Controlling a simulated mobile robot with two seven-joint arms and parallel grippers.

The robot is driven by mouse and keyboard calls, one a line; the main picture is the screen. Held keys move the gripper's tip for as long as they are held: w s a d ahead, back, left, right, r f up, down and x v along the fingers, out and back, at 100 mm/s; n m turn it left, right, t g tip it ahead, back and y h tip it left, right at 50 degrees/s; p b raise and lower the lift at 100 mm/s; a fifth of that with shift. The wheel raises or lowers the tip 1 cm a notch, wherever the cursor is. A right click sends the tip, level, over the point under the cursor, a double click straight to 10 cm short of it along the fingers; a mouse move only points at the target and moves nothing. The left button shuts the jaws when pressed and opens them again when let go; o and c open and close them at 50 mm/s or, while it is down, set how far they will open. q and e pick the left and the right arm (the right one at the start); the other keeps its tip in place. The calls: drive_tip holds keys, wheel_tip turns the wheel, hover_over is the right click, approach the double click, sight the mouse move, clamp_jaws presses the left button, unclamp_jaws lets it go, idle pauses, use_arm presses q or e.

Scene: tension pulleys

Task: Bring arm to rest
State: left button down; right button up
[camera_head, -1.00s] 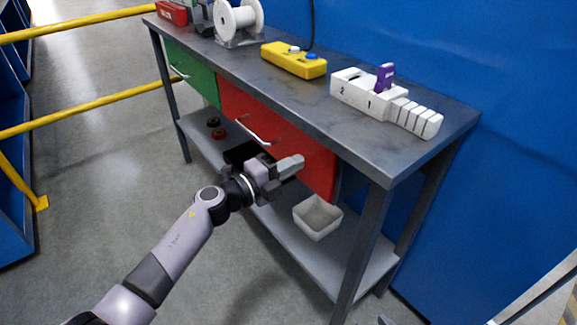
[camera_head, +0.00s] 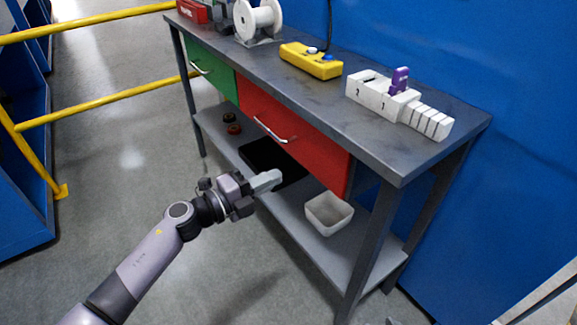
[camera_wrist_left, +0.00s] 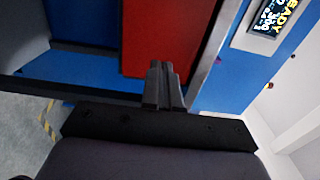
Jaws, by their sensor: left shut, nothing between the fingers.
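My left gripper (camera_head: 268,180) is shut and empty, held in front of the workbench below the red drawer. It also shows in the left wrist view (camera_wrist_left: 163,85), with its fingers together and the red drawer front beyond them. The red drawer (camera_head: 290,137) and the green drawer (camera_head: 212,70) both look closed. My left gripper appears apart from the bench. My right gripper is not in view.
The bench top (camera_head: 350,115) holds a white numbered block (camera_head: 385,97) with a purple piece (camera_head: 399,80), a yellow button box (camera_head: 311,61) and a white spool (camera_head: 258,18). The lower shelf holds a white bin (camera_head: 328,213) and a black tray (camera_head: 265,157). Yellow rails (camera_head: 110,100) stand left.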

use_arm(q)
drive_tip(key=s+a+f+n+y, duration=0.4)
drive_tip(key=s+a+f+n, duration=0.1)
drive_tip(key=s+n, duration=0.4)
drive_tip(key=s+a+f+n+y, duration=0.4)
drive_tip(key=s+a+f+n, duration=0.15)
drive_tip(key=s+n, duration=0.3)
drive_tip(key=s+a+f+n+y, duration=0.4)
drive_tip(key=s+a+f+n, duration=0.15)
drive_tip(key=s+n, duration=0.4)
wheel_tip(320, 180, up, 10)
drive_tip(key=a+p, duration=0.1)
drive_tip(key=p, duration=1.2)
drive_tip(key=shift+a+r+y, duration=0.2)
drive_tip(key=shift+r+y, duration=0.05)
drive_tip(key=shift+y, duration=0.15)
